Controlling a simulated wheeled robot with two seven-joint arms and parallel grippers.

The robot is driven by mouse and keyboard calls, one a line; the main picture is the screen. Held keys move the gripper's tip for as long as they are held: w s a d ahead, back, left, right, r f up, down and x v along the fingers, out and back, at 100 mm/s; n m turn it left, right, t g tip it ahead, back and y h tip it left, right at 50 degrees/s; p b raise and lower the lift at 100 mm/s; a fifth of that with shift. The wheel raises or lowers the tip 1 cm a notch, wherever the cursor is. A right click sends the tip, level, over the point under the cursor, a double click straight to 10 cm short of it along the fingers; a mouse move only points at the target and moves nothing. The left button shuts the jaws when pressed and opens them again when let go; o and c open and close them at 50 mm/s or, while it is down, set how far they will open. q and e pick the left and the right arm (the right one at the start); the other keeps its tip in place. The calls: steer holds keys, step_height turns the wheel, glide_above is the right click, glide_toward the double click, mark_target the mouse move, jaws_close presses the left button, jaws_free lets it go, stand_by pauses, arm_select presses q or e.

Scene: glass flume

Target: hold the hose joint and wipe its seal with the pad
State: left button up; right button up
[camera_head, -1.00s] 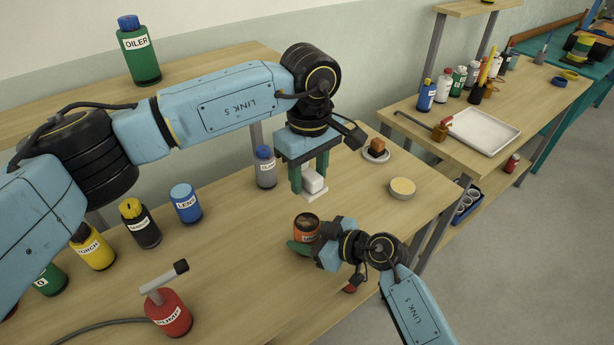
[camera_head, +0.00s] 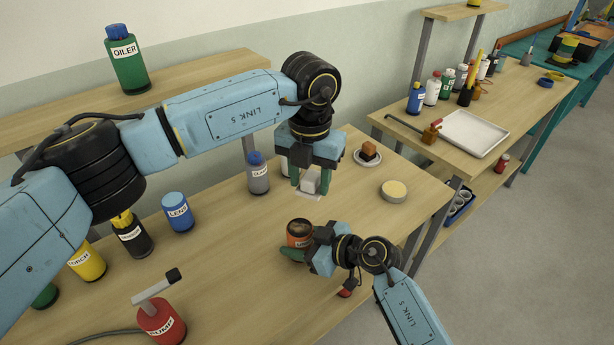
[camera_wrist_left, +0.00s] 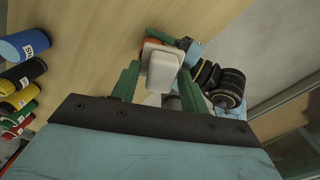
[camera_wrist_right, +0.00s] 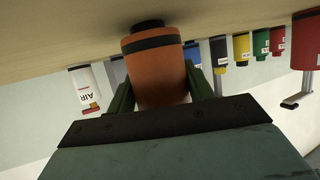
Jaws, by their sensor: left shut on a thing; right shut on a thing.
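My left gripper (camera_head: 309,184) is shut on a white block-shaped pad (camera_head: 311,179), held above the bench behind the hose joint. The pad also shows between the green fingers in the left wrist view (camera_wrist_left: 163,68), partly covering an orange thing behind it. My right gripper (camera_head: 303,242) is shut on the orange hose joint (camera_head: 298,229). In the right wrist view the joint (camera_wrist_right: 155,75) is a cylinder with a dark band and dark end, between the fingers. The pad and joint are apart. I cannot make out the seal clearly.
A round tin (camera_head: 394,191) and a saucer (camera_head: 376,161) with an orange-brown block stand right. A grey bottle (camera_head: 258,177) stands left of my left gripper. The bench's front middle (camera_head: 235,245) is clear.

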arm_select(q)
steer(key=n, duration=0.6)
steer(key=shift+w+d+f, duration=0.1)
steer(key=shift+d+f, duration=0.05)
steer(key=shift+d, duration=0.05)
step_height(320, 180, down, 8)
steer(key=shift+a, duration=0.35)
steer(key=shift+c, duration=0.3)
steer(key=shift+s+a, duration=0.5)
steer(key=shift+a, duration=0.25)
steer(key=shift+s+a, duration=0.55)
steer(key=shift+a, duration=0.25)
steer(key=shift+s+a, duration=0.5)
steer(key=shift+a, duration=0.25)
steer(key=shift+w+d, duration=1.55)
steer(key=shift+d, duration=1.2)
steer(key=shift+a+r, duration=0.1)
steer(key=shift+r, duration=4)
arm_select(e)
steer(key=o, duration=1.1)
